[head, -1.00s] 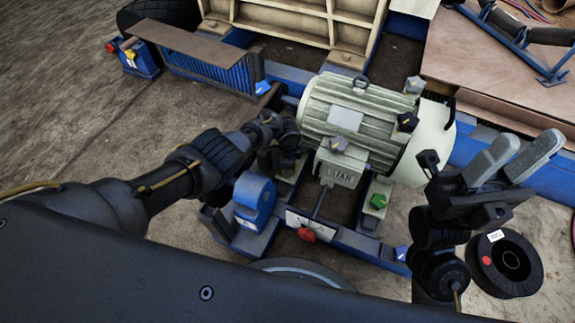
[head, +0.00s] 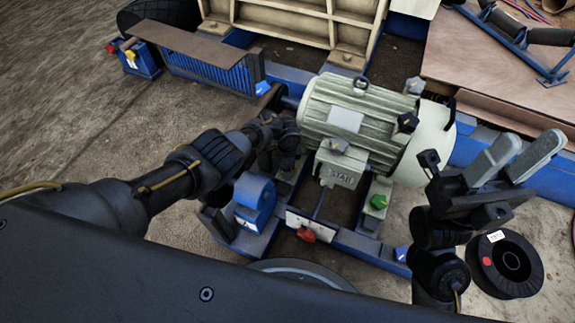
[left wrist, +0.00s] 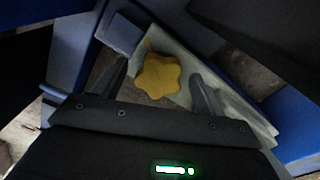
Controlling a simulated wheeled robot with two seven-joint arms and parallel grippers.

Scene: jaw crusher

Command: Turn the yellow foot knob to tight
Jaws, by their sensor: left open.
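The yellow foot knob (left wrist: 158,75) is a lobed, star-shaped knob on a pale foot plate in the left wrist view. My left gripper (left wrist: 157,82) is open, with one finger on either side of the knob. Gaps show between the fingers and the knob, and I cannot tell how high the fingers are above it. In the head view my left gripper (head: 284,150) is at the left end of the pale motor (head: 350,115) and hides the yellow knob. My right gripper (head: 515,160) is open and empty, raised at the right.
A blue bearing block (head: 254,200) stands close to the left arm. A black spool (head: 505,265) lies below the right gripper. Bare ground is open at the left.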

